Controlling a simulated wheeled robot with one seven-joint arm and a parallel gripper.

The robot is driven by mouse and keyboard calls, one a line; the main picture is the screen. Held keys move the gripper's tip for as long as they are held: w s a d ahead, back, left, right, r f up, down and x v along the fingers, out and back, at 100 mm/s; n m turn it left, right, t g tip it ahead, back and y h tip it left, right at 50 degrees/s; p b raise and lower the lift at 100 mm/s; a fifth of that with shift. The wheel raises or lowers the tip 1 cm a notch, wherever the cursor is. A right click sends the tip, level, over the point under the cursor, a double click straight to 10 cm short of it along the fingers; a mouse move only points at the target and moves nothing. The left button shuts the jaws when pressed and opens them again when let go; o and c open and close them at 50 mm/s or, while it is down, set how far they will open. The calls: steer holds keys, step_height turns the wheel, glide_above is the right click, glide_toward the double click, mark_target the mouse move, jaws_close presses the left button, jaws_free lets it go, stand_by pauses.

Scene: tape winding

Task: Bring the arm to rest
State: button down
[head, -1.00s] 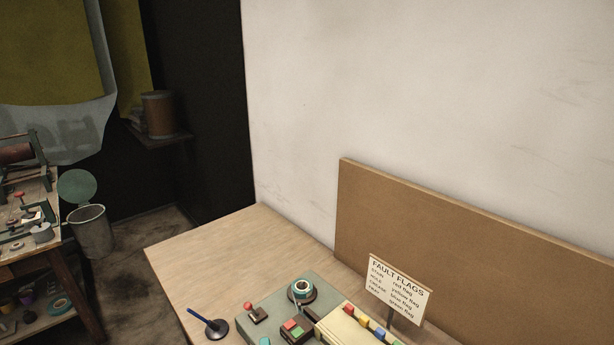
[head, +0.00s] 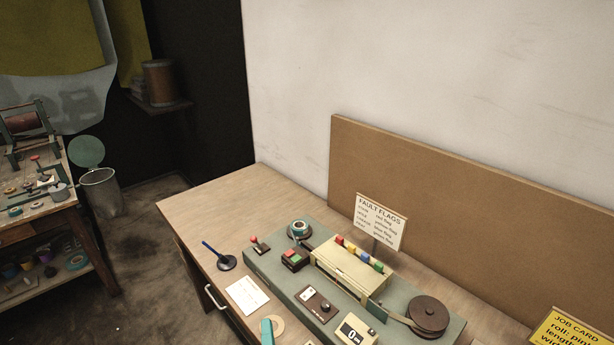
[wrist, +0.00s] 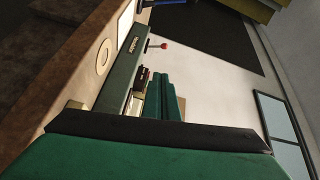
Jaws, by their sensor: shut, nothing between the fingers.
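My gripper (wrist: 168,97) shows in the wrist view as green fingers closed together, with nothing held between them. The large green body with a dark edge below them fills the bottom of that view. The gripper is near the front side of the grey-green winding machine (head: 262,262), apart from it as far as I can see. A teal piece at the bottom edge of the head view may be part of my arm; I cannot tell. The machine's red-knobbed lever (head: 259,243) also shows in the wrist view (wrist: 163,45).
The wooden bench (head: 215,205) is clear at its far left. The fault-flags sign (head: 380,222) and a yellow job card (head: 570,330) stand on the right.

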steer(key=s+d+f+n+h, duration=0.1)
steer(key=s+d+f+n, duration=0.1)
steer(key=s, duration=0.8)
steer(key=s+d+f+n+g+h, duration=0.1)
steer(key=s+d+f+n, duration=0.1)
steer(key=s+d+n, duration=0.2)
steer(key=s+d+f+n+g+h, duration=0.1)
steer(key=s+n, duration=0.6)
steer(key=s, duration=1.1)
steer(key=shift+s+d+f+n, duration=0.15)
steer(key=shift+d+f+n, duration=0.3)
steer(key=shift+d, duration=0.7)
